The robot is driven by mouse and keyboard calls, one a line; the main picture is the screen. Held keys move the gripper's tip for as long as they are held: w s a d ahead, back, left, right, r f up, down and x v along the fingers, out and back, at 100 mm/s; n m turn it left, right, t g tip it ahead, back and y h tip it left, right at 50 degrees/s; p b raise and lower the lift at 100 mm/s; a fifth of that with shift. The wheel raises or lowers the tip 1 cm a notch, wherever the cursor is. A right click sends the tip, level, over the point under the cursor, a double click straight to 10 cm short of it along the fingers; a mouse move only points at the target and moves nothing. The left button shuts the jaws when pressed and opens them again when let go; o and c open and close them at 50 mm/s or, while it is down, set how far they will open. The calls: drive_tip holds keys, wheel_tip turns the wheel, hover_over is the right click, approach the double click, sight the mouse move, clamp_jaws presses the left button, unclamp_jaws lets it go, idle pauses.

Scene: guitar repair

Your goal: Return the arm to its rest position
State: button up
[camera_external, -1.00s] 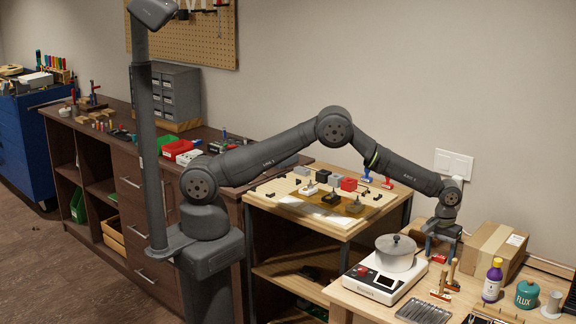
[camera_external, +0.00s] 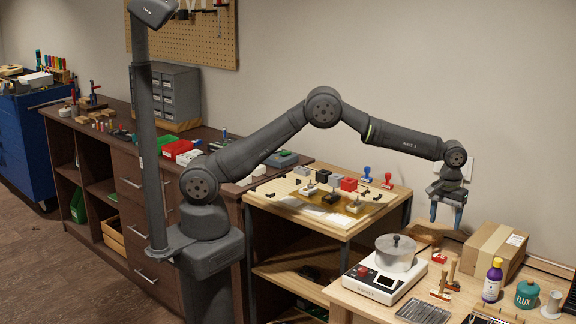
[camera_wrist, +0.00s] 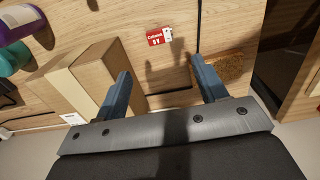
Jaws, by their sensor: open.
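My gripper (camera_external: 447,212) hangs above the back left part of the right-hand wooden bench (camera_external: 352,293), pointing down, with its two blue fingers apart and nothing between them. In the wrist view my gripper (camera_wrist: 160,88) also shows open and empty, over bare bench top. My arm is raised and bent, reaching right from its base over the middle table.
A cardboard box (camera_external: 494,250) stands right of my gripper. A white hot plate with a grey pot (camera_external: 396,252) is in front. A red-and-white labelled block (camera_wrist: 158,36) and a brown mat (camera_wrist: 232,68) lie below. Purple (camera_external: 493,280) and teal (camera_external: 527,293) bottles stand farther right.

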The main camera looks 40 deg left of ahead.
drive_tip(key=shift+f, duration=0.1)
drive_tip(key=shift+f, duration=4.15)
drive_tip(key=shift+f, duration=0.1)
